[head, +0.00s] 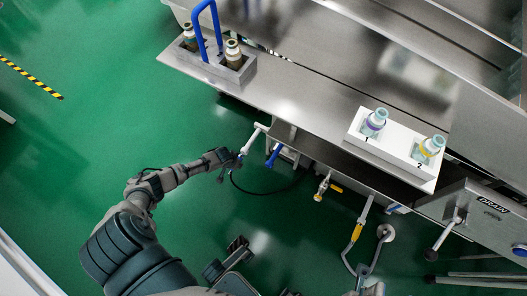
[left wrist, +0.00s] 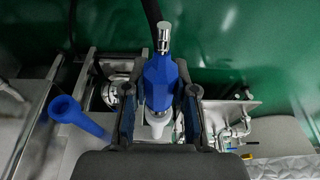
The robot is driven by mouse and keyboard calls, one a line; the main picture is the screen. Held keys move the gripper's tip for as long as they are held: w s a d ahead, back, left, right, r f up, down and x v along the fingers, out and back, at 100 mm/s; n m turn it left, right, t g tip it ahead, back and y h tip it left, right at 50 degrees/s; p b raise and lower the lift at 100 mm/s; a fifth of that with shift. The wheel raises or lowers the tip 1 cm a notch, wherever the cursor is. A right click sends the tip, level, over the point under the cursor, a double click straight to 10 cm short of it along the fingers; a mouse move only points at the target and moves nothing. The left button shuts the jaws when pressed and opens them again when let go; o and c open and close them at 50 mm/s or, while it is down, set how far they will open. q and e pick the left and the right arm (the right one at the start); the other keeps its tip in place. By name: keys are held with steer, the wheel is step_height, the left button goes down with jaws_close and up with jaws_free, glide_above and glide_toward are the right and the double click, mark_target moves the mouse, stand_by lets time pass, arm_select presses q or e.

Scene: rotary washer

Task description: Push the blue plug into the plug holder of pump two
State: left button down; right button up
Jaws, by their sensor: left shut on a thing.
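The blue plug (left wrist: 160,82) is between the fingers of my left gripper (left wrist: 158,108) in the left wrist view. It has a metal tip at the top and a pale collar below. In the head view my left gripper (head: 232,164) is low over the floor, just left of a white pipe (head: 252,138) and a blue fitting (head: 273,156) under the bench edge. The plug itself is too small to make out there. My right gripper (head: 226,258) is at the bottom, its fingers apart and empty. I cannot tell which fitting is pump two's plug holder.
A steel bench (head: 300,100) carries a grey rack (head: 215,68) with bottles and a white holder (head: 390,150) marked 1 and 2. A black cable (head: 270,193) curves below the bench edge. A yellow-handled valve (head: 322,188) sticks out to the right. Green floor is open at left.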

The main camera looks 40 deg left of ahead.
arm_select(q)
steer(key=shift+w+a, duration=0.15)
steer(key=shift+w, duration=0.5)
stand_by(1.3)
steer(key=c, duration=0.8)
jaws_free()
steer(key=shift+c, duration=0.2)
